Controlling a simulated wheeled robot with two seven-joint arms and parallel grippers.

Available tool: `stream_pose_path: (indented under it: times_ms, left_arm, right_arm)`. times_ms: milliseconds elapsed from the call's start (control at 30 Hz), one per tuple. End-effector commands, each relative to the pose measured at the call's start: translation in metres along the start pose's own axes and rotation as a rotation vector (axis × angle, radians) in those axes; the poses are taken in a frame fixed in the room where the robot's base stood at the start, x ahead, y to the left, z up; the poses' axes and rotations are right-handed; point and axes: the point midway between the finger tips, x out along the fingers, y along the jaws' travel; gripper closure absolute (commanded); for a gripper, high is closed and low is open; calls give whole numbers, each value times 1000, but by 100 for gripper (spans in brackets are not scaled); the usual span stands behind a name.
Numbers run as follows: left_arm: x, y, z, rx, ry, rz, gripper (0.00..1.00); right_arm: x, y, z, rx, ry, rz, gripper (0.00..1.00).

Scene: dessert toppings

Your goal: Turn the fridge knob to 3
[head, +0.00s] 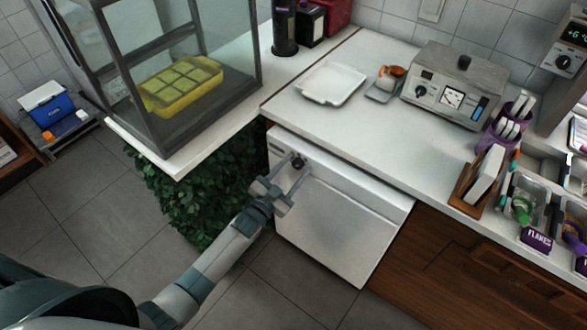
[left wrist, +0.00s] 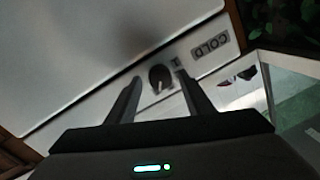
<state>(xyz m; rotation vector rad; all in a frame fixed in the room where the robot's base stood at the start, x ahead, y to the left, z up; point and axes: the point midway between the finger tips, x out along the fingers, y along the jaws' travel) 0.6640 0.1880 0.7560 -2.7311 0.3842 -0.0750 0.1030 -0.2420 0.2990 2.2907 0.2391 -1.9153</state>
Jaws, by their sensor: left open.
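The white fridge (head: 335,220) stands under the counter, with its door shut. The small dark round fridge knob (head: 299,163) is on the strip at the door's upper left. In the left wrist view the knob (left wrist: 161,77) has a light pointer mark. A "COLD" label (left wrist: 211,55) is beside it. My left gripper (head: 294,168) is open, its two fingers reaching toward the door on either side of the knob. I cannot tell whether they touch it. Scale numbers around the knob are not readable. My right gripper is not in view.
The white counter (head: 375,130) overhangs the fridge. A glass case (head: 200,110) with a yellow tray stands at left above a leafy green panel (head: 205,205). Wooden cabinets (head: 430,245) are right of the fridge. The tiled floor before it is clear.

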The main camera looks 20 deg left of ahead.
Motion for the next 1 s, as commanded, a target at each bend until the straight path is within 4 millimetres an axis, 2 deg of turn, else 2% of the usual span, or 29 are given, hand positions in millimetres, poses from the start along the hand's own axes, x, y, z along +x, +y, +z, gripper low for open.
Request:
stream_pose_path:
  times_ms: [167, 333, 367, 767, 1000]
  left_arm:
    - [0, 0, 0, 0, 0, 0, 53]
    - [0, 0, 0, 0, 0, 0, 91]
    - [0, 0, 0, 0, 0, 0, 94]
    - [0, 0, 0, -44, -3, 1, 94]
    - [-1, -1, 0, -164, -12, 4, 94]
  right_arm:
    - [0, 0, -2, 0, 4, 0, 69]
    - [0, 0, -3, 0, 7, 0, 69]
    - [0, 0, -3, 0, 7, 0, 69]
    - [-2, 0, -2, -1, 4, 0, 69]
    - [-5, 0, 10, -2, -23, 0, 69]
